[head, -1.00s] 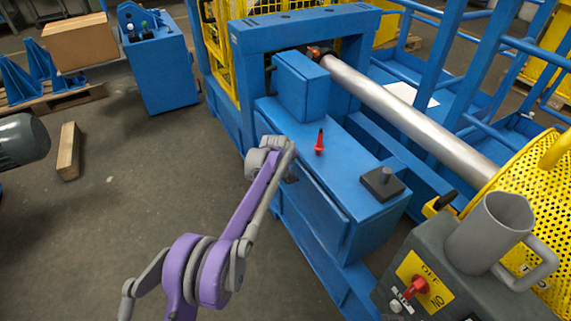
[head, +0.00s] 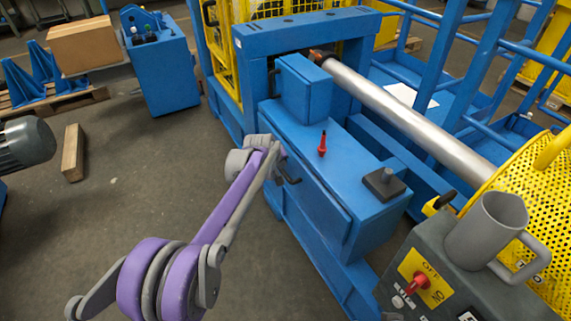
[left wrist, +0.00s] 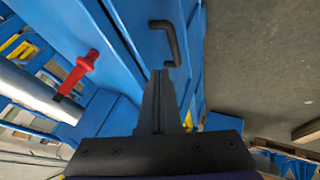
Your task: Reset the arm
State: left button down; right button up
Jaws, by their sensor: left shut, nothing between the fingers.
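My left arm comes in from the bottom of the head view, purple and grey, and its wrist end is beside the blue machine cabinet (head: 310,180). In the left wrist view my left gripper (left wrist: 161,75) is shut and empty, its dark fingers together. Its tips appear just below a black handle (left wrist: 172,40) on the cabinet's side; I cannot tell whether they touch it. In the head view the fingers are mostly hidden by the wrist. My right gripper is not in view.
A grey mug (head: 487,228) sits on the control box (head: 450,275) at right. A wooden block (head: 73,153) lies on the floor at left.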

pick_arm(q)
jog(key=s+a+r+m+g+y, duration=0.1)
jog(key=s+a+r, duration=0.2)
jog(key=s, duration=0.8)
jog(key=s+a+r+m, duration=0.2)
jog(key=s+a+r, duration=0.15)
jog(key=s, duration=0.85)
jog(key=s+a+f+m+g+y, duration=0.1)
jog(key=s+a+f, duration=0.15)
jog(key=s, duration=0.95)
jog(key=s+a+f+m, duration=0.1)
jog(key=s+f, duration=0.3)
jog(key=s, duration=0.8)
notch_tip(320, 180, up, 20)
jog(key=w+p, duration=0.1)
jog(key=p, duration=1.7)
jog(key=shift+w+f+m, duration=0.15)
jog(key=shift+w+m, duration=0.15)
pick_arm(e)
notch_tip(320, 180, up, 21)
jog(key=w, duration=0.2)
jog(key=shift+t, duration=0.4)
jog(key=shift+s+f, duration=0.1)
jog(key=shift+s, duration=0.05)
